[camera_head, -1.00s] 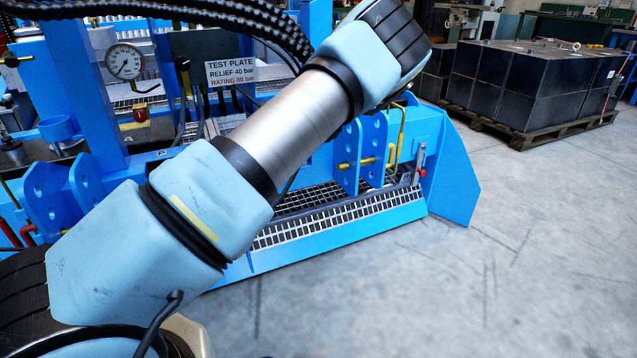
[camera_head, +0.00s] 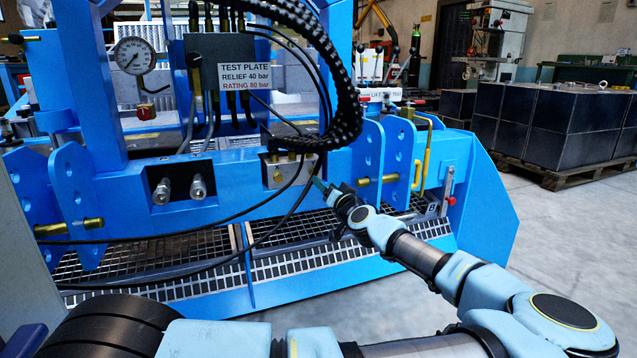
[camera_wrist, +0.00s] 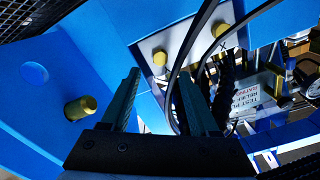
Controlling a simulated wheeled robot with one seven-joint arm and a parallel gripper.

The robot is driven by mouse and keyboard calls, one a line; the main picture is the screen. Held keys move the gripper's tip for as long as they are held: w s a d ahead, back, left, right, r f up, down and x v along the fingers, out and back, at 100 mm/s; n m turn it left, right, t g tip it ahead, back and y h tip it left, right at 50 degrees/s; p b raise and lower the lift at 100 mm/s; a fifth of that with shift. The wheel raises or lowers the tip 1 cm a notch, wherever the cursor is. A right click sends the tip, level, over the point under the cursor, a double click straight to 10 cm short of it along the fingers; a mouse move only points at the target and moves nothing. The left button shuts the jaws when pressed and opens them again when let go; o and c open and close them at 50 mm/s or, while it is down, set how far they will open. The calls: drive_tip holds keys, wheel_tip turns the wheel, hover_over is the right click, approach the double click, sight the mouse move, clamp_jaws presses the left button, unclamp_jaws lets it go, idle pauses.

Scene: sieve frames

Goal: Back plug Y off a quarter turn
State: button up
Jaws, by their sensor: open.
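A grey metal block (camera_head: 289,170) is set in the blue beam, with brass plugs on it. One brass plug (camera_head: 279,177) shows on its front in the head view. In the wrist view two round brass plugs, one nearer (camera_wrist: 160,58) and one farther (camera_wrist: 220,28), sit on the pale block face. I cannot read a letter marking either as plug Y. My gripper (camera_head: 320,185) is just right of the block in the head view. In the wrist view my gripper (camera_wrist: 160,80) is open and empty, its fingers pointing toward the block, apart from the plugs.
Black hoses (camera_head: 300,195) hang across the block and also pass close by my fingers in the wrist view (camera_wrist: 183,65). A blue bracket with a brass pin (camera_head: 375,181) stands right of the block. Two metal couplings (camera_head: 180,189) sit in a recess to the left.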

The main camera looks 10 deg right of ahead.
sight(313, 172)
drive_tip(key=w+a+b, duration=0.1)
drive_tip(key=w+b, duration=0.1)
drive_tip(key=w, duration=0.5)
drive_tip(key=shift+w, duration=0.15)
drive_tip(key=shift+c, duration=0.2)
clamp_jaws()
